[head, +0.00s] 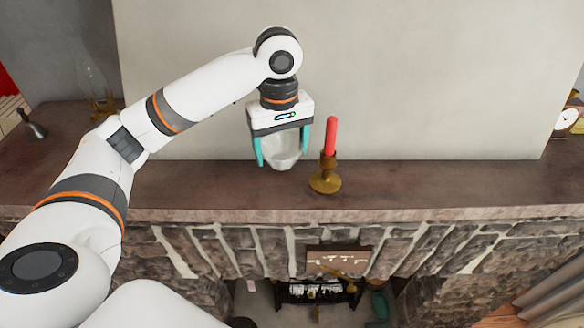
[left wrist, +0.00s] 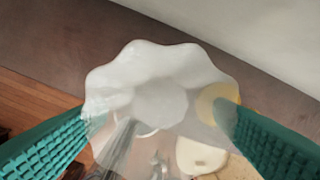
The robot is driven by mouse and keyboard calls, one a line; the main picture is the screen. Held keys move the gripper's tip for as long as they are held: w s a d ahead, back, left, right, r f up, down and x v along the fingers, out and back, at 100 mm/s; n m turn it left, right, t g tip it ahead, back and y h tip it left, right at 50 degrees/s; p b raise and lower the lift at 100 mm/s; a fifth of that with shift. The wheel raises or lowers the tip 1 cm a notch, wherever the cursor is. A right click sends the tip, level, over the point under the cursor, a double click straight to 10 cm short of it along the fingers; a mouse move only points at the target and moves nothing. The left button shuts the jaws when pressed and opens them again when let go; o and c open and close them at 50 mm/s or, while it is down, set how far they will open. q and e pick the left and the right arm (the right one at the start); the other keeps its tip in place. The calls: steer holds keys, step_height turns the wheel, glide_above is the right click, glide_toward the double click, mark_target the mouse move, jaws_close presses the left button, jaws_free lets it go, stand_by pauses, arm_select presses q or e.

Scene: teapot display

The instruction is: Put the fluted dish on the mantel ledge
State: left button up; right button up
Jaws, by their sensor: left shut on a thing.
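The fluted dish (head: 283,150) is whitish with a scalloped rim. It also fills the middle of the left wrist view (left wrist: 160,70), between the teal fingers. My left gripper (head: 283,146) points down and is shut on the dish. In the head view the dish appears over the back part of the brown mantel ledge (head: 220,190), close to the wall. I cannot tell whether its bottom touches the ledge. The ledge also shows in the left wrist view (left wrist: 60,45). My right gripper is not in view.
A red candle (head: 331,137) in a brass holder (head: 325,181) stands on the ledge just right of the dish. A small dark metal object (head: 33,125) stands at the far left. A clock (head: 567,118) is at the far right. The ledge right of the candle is clear.

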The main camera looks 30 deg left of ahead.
mark_target(285, 155)
arm_select(q)
steer(key=f, duration=0.1)
steer(key=w+f, duration=0.1)
steer(key=f, duration=0.1)
steer(key=shift+w+f+p, duration=0.3)
steer(key=shift+f, duration=0.05)
steer(key=f, duration=0.1)
steer(key=s+f+p, duration=0.1)
steer(key=f, duration=0.1)
steer(key=shift+f, duration=0.1)
steer(key=shift+w+f, duration=0.15)
steer(key=shift+w, duration=0.15)
steer(key=o, duration=1)
steer(key=shift+s, duration=0.1)
steer(key=shift+o, duration=0.3)
steer(key=shift+s, duration=0.1)
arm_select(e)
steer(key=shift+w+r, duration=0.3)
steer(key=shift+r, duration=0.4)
arm_select(q)
steer(key=shift+r, duration=0.4)
step_height(285, 155, up, 5)
steer(key=shift+b, duration=0.95)
step_height(285, 155, up, 6)
steer(key=shift+r+p, duration=0.25)
steer(key=shift+p, duration=0.05)
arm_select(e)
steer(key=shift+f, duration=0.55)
